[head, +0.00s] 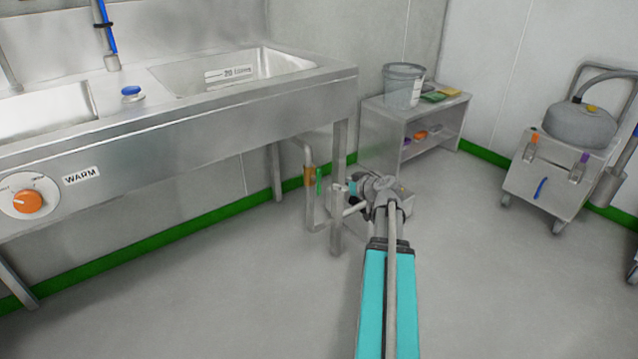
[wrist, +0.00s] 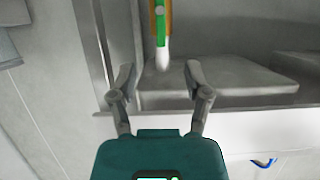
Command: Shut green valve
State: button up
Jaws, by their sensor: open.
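The green valve handle (head: 319,182) is a thin upright lever beside an orange-brown valve body (head: 309,177) on the drain pipe under the sink. The lever lies along the pipe. In the wrist view the green handle (wrist: 160,27) is at the top centre, with the orange body (wrist: 169,18) just behind it and a pale rounded end below. My gripper (wrist: 160,74) is open and empty, its fingertips apart on either side of the line of the handle and short of it. In the head view my gripper (head: 351,188) is right of the valve, partly hidden by my wrist.
A sink leg (head: 339,165) stands between the valve and my wrist in the head view. The steel sink (head: 250,115) overhangs the pipe. A low shelf unit (head: 380,125) with a clear bucket (head: 403,85) stands behind. A wheeled machine (head: 560,165) is at the right. Floor is clear in front.

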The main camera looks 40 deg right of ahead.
aim_at(320, 180)
jog(key=shift+w, duration=0.1)
jog(key=b+x, duration=0.5)
jog(key=x, duration=0.8)
jog(key=shift+w+f, duration=0.2)
jog(key=shift+w, duration=0.05)
grip_shut()
dwell(0.4)
